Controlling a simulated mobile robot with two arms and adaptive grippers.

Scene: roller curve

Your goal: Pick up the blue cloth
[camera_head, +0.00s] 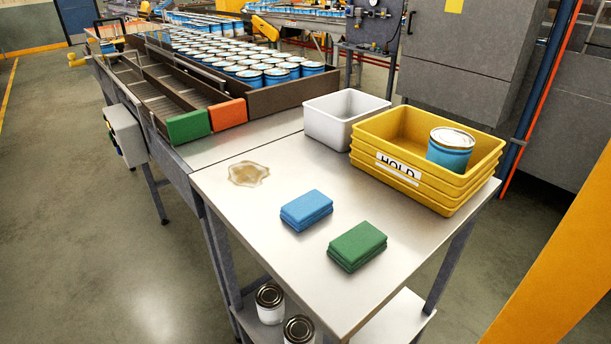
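The blue cloth (306,209) is a folded stack lying flat on the metal table (240,215), near the middle of its top. A folded green cloth (357,246) lies to its front right, a little apart from it. Neither of my grippers is in view, and nothing touches the blue cloth.
A yellowish spill (248,174) lies behind and left of the blue cloth. A white bin (345,119) and yellow HOLD trays (372,143) with a blue can (450,149) stand at the back right. A conveyor (140,75) with many cans adjoins behind. White cans (270,303) stand below.

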